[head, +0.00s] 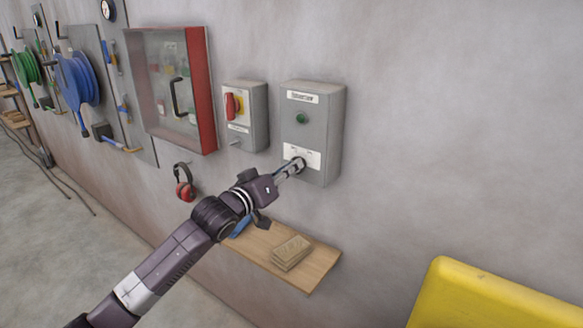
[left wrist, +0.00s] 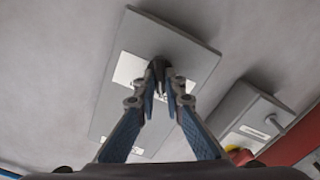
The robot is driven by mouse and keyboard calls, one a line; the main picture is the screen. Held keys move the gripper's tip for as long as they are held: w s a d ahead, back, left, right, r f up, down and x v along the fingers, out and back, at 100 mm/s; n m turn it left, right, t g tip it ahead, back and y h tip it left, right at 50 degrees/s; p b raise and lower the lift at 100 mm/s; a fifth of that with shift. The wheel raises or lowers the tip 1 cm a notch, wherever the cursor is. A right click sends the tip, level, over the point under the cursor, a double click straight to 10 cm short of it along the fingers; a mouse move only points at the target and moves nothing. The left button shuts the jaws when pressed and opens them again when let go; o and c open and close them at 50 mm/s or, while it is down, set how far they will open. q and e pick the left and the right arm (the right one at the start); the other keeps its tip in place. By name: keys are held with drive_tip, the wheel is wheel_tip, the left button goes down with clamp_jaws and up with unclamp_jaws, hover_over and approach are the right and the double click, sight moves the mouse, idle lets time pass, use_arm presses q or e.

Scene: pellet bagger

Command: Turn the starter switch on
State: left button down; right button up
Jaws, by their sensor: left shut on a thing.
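The grey starter box (head: 324,130) is on the wall right of centre in the head view. It has a label at the top, a green round lamp or button (head: 301,118) and a white plate (head: 314,157) low down. My left gripper (head: 297,165) reaches the dark switch knob on that plate. In the left wrist view the box (left wrist: 185,42) fills the middle, and my left fingertips (left wrist: 160,80) close on the dark switch knob (left wrist: 158,66). The fingers hide much of the knob, so its exact angle cannot be told. My right gripper is out of view.
A grey box with a red rotary handle (head: 231,104) hangs just left of the starter box. A red-framed glass cabinet (head: 199,90) is further left. Below are red ear defenders (head: 184,185) and a wooden shelf (head: 318,265). A yellow object (head: 480,295) stands at lower right.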

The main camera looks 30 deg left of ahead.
use_arm(q)
drive_tip(key=shift+d+m+p, duration=0.2)
drive_tip(key=shift+m+p, duration=1)
drive_tip(key=shift+m, duration=4.5)
